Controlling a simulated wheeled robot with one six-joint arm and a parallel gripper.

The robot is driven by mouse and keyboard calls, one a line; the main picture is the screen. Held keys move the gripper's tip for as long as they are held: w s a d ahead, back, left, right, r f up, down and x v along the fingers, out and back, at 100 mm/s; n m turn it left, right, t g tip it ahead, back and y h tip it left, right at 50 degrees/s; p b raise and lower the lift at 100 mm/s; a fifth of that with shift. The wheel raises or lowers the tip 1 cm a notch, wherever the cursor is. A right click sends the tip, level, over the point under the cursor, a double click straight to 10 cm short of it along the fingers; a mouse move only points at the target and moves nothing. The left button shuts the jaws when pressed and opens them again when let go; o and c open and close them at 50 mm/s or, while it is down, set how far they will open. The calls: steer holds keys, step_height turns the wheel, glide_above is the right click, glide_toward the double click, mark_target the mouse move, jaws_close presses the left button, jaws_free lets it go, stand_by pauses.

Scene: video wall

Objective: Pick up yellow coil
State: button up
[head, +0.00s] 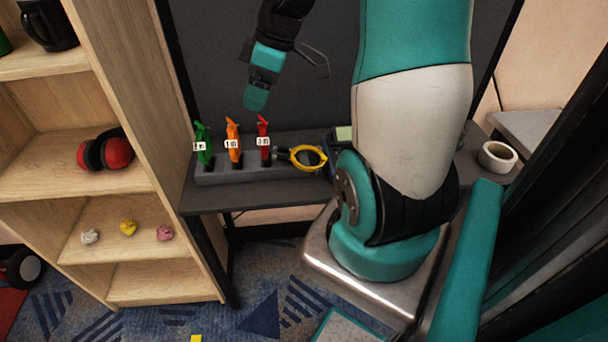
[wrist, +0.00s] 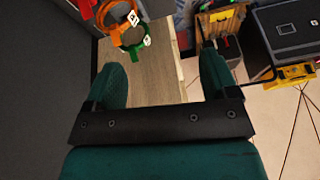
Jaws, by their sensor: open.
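The yellow coil (head: 307,157) is a ring-shaped loop lying at the right end of the row on the dark shelf, just left of my arm's base in the head view. I cannot make it out for sure in the wrist view. My gripper (head: 257,100) hangs above the row, up and left of the yellow coil and apart from it. In the wrist view my gripper (wrist: 162,68) has its two teal fingers wide apart with nothing between them.
Green (head: 203,145), orange (head: 233,142) and red (head: 263,138) tagged items stand in a grey holder left of the coil. A dark wall panel (head: 215,70) rises behind. A wooden shelf unit (head: 125,60) with red-black earmuffs (head: 106,152) stands left. A tape roll (head: 497,157) lies right.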

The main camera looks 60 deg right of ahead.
steer(key=t+h+b, duration=0.1)
steer(key=b, duration=0.2)
glide_toward(284, 150)
steer(key=f, duration=0.1)
steer(key=a+f, duration=0.1)
steer(key=f, duration=0.1)
steer(key=shift+w+a, duration=0.25)
steer(key=shift+p+x, duration=0.35)
steer(key=shift+x, duration=2.8)
steer(key=shift+w+r, duration=0.1)
steer(key=shift+w, duration=0.05)
steer(key=c, duration=1.2)
steer(key=shift+o, duration=0.2)
step_height(284, 150, up, 20)
steer(key=shift+p, duration=0.35)
